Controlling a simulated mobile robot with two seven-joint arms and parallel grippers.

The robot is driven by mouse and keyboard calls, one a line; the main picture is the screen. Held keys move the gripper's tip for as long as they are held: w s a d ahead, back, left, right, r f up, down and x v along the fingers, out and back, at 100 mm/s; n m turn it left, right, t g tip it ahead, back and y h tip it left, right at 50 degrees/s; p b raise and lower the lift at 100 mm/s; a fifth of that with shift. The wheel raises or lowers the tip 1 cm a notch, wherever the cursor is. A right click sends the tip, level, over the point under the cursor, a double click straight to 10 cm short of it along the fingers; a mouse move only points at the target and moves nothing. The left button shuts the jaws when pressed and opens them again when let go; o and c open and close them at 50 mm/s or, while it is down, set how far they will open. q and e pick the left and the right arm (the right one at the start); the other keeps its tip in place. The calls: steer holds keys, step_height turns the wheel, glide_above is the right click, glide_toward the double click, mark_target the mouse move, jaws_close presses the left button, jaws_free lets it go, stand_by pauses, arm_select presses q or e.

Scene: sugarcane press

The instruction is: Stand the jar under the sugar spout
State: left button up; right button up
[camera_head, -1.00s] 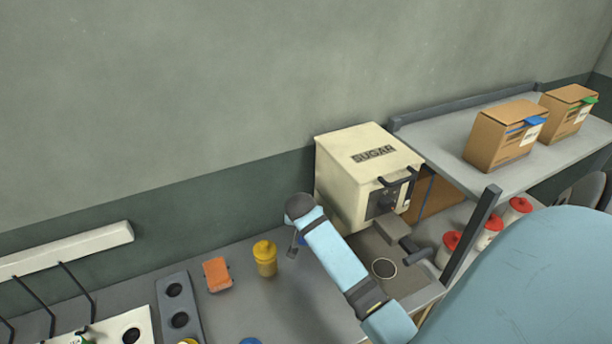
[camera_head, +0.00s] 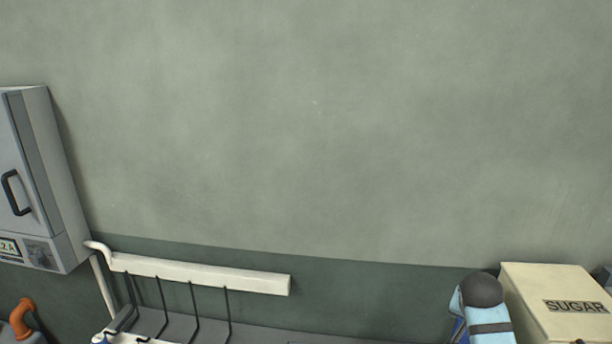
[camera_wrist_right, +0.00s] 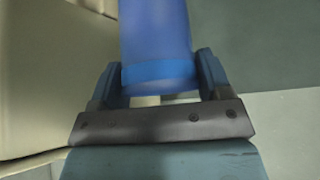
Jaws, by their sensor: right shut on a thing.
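The cream sugar dispenser (camera_head: 556,297), labelled SUGAR, is cut off at the lower right of the head view. Its spout and the place under it are out of that view. My right arm's light blue link stands just left of the dispenser in the head view. In the right wrist view, my right gripper (camera_wrist_right: 159,78) is shut on a translucent blue jar (camera_wrist_right: 156,38), with one finger on each side. The jar's far end runs out of the top of that view. I cannot tell what is below the jar. My left gripper is not in view.
A white rail (camera_head: 205,275) with dark wire dividers runs along the wall. A grey cabinet (camera_head: 28,180) with a black handle hangs at the left. An orange-handled item (camera_head: 22,318) is at the lower left. A pale surface (camera_wrist_right: 50,70) lies close left of my right gripper.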

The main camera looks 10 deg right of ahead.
arm_select(q)
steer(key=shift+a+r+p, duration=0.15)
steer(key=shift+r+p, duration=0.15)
steer(key=shift+p, duration=0.05)
arm_select(e)
steer(key=s+a+r+n+t+y, duration=0.1)
steer(key=a+n, duration=0.4)
steer(key=a, duration=0.5)
steer(key=s+a+r+n+t+y, duration=0.1)
steer(key=s+a+n+y, duration=0.3)
steer(key=a, duration=0.7)
steer(key=shift+s+r+n, duration=0.35)
steer(key=shift+s+n, duration=0.05)
steer(key=shift+s, duration=0.25)
